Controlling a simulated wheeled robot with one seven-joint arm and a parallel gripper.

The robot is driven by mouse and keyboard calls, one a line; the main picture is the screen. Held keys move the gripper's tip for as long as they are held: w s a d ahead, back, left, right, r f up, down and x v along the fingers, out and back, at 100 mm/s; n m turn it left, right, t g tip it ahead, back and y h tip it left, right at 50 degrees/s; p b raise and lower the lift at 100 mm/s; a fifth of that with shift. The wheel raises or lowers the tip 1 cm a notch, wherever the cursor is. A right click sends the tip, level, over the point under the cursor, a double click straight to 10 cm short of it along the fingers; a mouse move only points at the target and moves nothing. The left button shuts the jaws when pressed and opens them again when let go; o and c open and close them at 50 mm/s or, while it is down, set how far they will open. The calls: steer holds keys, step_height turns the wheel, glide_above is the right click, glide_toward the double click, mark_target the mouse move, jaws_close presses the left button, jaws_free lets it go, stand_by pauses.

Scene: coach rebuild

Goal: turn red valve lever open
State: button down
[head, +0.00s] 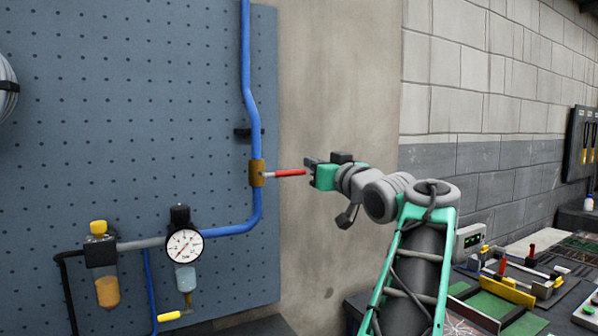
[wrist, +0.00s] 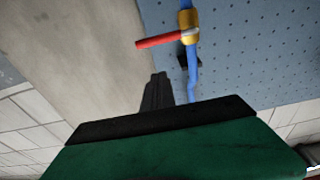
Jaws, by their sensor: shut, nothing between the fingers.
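The red valve lever (head: 290,173) sticks out to the right from a brass valve body (head: 257,173) on a vertical blue pipe (head: 255,140). It lies about level, crosswise to the pipe. In the wrist view the red lever (wrist: 160,40) points left from the brass valve (wrist: 188,25). My gripper (head: 308,165) is just right of the lever's free end in the head view. In the wrist view my gripper's fingers (wrist: 157,85) are together, below the lever in the picture, with a visible gap to it. The fingers hold nothing.
A pressure gauge (head: 184,245) and an amber filter bowl (head: 107,290) hang lower left on the blue pegboard (head: 130,120). A workbench with tools and a green mat (head: 495,308) is at lower right. The bare wall (head: 335,80) behind my gripper is clear.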

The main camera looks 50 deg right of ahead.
step_height(320, 180, up, 3)
steer(key=p, duration=0.4)
glide_above(283, 173)
steer(key=s+d, duration=0.2)
steer(key=d, duration=0.1)
steer(key=f, duration=0.3)
steer(key=f+b, duration=0.1)
steer(key=shift+s+f, duration=0.25)
steer(key=shift+f, duration=0.05)
steer(key=shift+w+d+f, duration=0.1)
